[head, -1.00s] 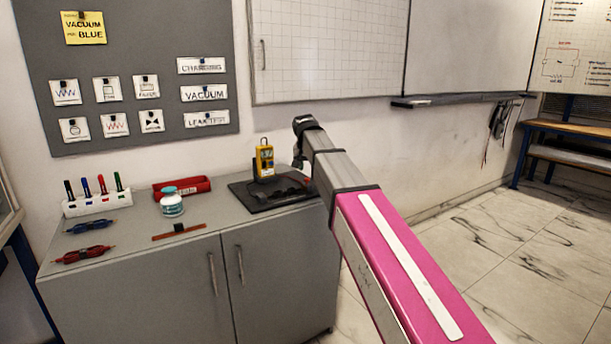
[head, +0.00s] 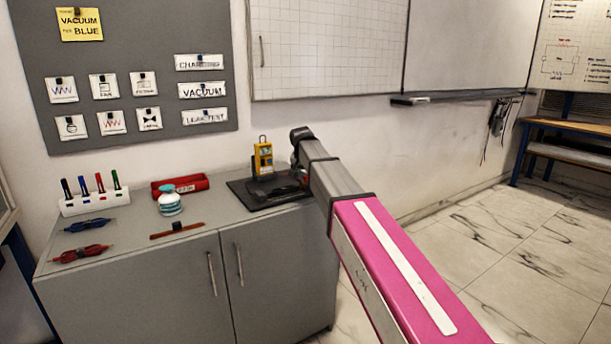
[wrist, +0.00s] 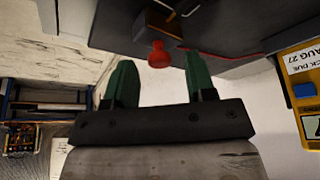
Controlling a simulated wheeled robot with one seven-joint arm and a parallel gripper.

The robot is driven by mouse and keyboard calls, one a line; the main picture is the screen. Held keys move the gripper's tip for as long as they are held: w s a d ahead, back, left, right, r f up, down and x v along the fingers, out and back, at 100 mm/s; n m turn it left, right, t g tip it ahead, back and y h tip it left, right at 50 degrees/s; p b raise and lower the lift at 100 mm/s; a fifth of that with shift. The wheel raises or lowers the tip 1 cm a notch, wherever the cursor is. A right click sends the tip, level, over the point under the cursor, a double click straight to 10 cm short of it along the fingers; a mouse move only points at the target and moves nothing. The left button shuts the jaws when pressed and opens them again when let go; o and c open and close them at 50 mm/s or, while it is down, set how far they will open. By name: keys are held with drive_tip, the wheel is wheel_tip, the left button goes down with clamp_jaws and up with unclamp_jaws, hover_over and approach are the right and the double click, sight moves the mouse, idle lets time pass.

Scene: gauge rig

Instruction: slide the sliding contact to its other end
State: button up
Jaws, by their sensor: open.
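A brown strip (head: 163,236) lies near the front edge of the cabinet top, with a small dark block (head: 177,227) on it near its middle. The block looks like a sliding contact, but it is small here. My gripper (wrist: 157,62) is open and empty, its two green fingers apart. In the wrist view a red knob (wrist: 158,55) on a dark and brown block shows in the gap between the fingertips, and I cannot tell its depth or whether it is touched. In the head view my arm hides most of the gripper, at the right end of the cabinet.
A black tray (head: 250,204) with dark items and a yellow meter (head: 263,158) is at the cabinet's right. A white-and-teal jar (head: 170,203), red box (head: 180,186), marker holder (head: 95,203) and clip leads (head: 82,253) stand left. The wall is close behind.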

drive_tip(key=shift+w+f, duration=0.15)
drive_tip(key=shift+f, duration=0.2)
drive_tip(key=shift+c, duration=0.3)
clamp_jaws()
drive_tip(key=shift+w+d, duration=0.6)
drive_tip(key=shift+d, duration=0.3)
drive_tip(key=shift+w+d, duration=0.55)
drive_tip(key=shift+d, duration=0.3)
drive_tip(key=shift+o, duration=0.3)
unclamp_jaws()
drive_tip(key=shift+w+d, duration=0.15)
drive_tip(key=shift+d, duration=0.05)
drive_tip(key=shift+r, duration=0.1)
